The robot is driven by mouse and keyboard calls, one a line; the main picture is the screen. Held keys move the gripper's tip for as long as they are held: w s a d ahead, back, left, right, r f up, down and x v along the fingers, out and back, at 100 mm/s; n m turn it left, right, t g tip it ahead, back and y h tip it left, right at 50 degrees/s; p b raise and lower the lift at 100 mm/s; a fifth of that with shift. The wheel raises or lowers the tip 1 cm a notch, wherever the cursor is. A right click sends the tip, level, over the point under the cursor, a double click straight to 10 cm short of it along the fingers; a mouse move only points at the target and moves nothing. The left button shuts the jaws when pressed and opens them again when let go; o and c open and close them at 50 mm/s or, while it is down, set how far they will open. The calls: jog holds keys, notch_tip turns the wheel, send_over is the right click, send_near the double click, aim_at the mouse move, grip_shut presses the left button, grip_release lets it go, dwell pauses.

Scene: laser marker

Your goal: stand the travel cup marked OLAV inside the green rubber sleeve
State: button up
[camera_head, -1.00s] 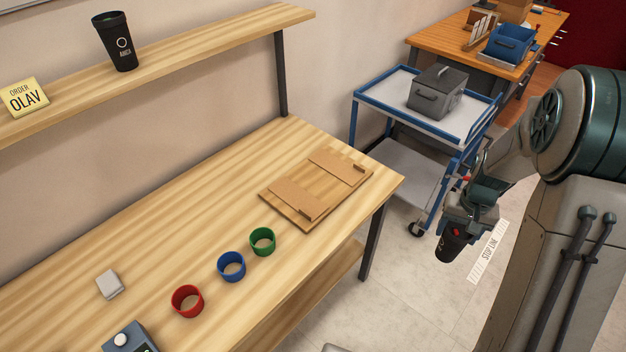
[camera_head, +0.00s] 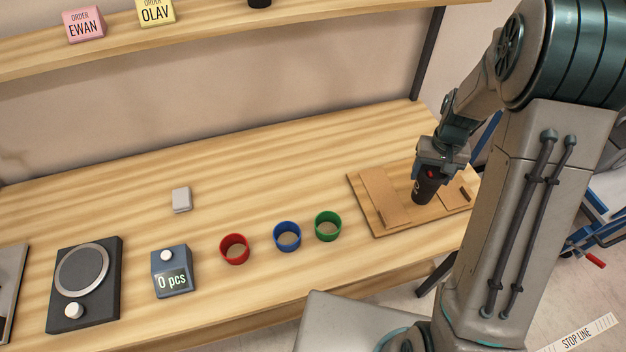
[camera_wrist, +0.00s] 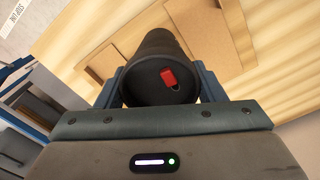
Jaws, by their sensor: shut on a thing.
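A black travel cup (camera_head: 424,187) is held in my gripper (camera_head: 440,172), upright or slightly tilted, over the wooden board at the right of the bench. In the wrist view the cup (camera_wrist: 158,62) sits between the blue fingers of my gripper (camera_wrist: 160,88), its lid with a red tab facing the camera.
A blue sleeve (camera_head: 287,236) and a red sleeve (camera_head: 234,249) stand left of the green one. The wooden board (camera_head: 385,226) with raised strips lies under the cup. A counter box (camera_head: 172,272) reads 0 pcs. A yellow OLAV sign (camera_head: 156,12) and pink EWAN sign (camera_head: 84,25) stand on the shelf.

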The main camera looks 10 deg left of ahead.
jog(key=s+a+r+n, duration=0.2)
jog(key=s+a+n, duration=0.4)
jog(key=a+n, duration=0.65)
jog(key=s+a+r+n, duration=0.1)
jog(key=s+a+n, duration=0.75)
jog(key=n, duration=0.75)
notch_tip(320, 180, down, 6)
jog(key=w+a+b, duration=0.1)
jog(key=b, duration=0.2)
jog(key=shift+w+a+b, duration=0.3)
jog(key=shift+a+b, duration=0.1)
jog(key=shift+f, duration=0.2)
jog(key=shift+f+b, duration=0.35)
jog(key=shift+b, duration=0.15)
jog(key=shift+f+b, duration=1.15)
jog(key=shift+f, duration=0.2)
jog(key=o, duration=1)
